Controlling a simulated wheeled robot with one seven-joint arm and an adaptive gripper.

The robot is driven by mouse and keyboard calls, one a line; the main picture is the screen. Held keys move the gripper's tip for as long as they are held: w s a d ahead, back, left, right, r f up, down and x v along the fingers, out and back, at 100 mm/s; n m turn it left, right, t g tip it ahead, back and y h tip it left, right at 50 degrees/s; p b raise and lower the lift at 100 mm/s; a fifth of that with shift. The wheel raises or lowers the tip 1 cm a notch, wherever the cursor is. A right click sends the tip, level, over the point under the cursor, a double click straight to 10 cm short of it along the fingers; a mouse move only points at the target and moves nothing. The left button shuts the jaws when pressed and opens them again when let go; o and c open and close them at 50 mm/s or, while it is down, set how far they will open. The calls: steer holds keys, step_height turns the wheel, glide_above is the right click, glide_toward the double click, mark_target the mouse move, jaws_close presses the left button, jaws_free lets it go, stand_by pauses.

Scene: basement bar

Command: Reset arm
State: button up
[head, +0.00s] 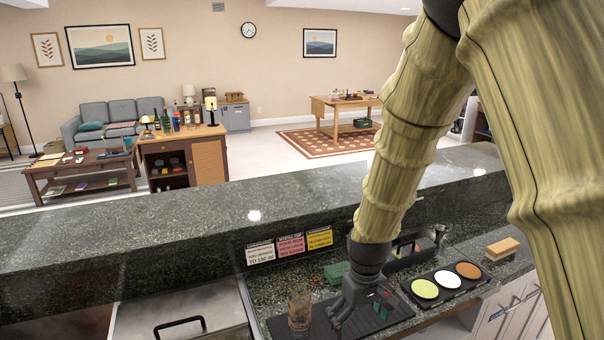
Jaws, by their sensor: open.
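My arm, in a pale ridged sleeve, reaches down from the upper right of the head view to the lower bar counter (270,288). My gripper (338,322) is at its end, dark grey, pointing down over a black bar mat (392,312). It is open, and I see nothing between its fingers, though part of it is hard to make out against the dark mat. A clear patterned glass (299,310) stands just left of the gripper, close to it; I cannot tell whether they touch.
A raised granite ledge (180,225) runs behind the counter. A green box (337,272) sits behind the gripper. A black tray with three coloured discs (445,286) and a sponge-like block (502,248) are to the right. A metal lid with a handle (178,316) is at left.

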steer(key=s+d+f+m, duration=0.1)
steer(key=s+d+f, duration=0.1)
steer(key=s+f, duration=0.35)
steer(key=s+d+f+b, duration=0.1)
steer(key=s+f, duration=0.1)
steer(key=f, duration=0.7)
steer(key=s+d+f+m, duration=0.1)
steer(key=s+d+f, duration=0.15)
steer(key=f, duration=0.45)
steer(key=s+d+f+m+b, duration=0.1)
steer(key=s+d+f, duration=0.1)
steer(key=s+f, duration=0.4)
steer(key=s+d+f+m+b, duration=0.1)
steer(key=s+f, duration=0.6)
steer(key=s, duration=0.8)
steer(key=shift+d+m, duration=0.4)
steer(key=shift+d, duration=0.15)
steer(key=shift+c, duration=0.4)
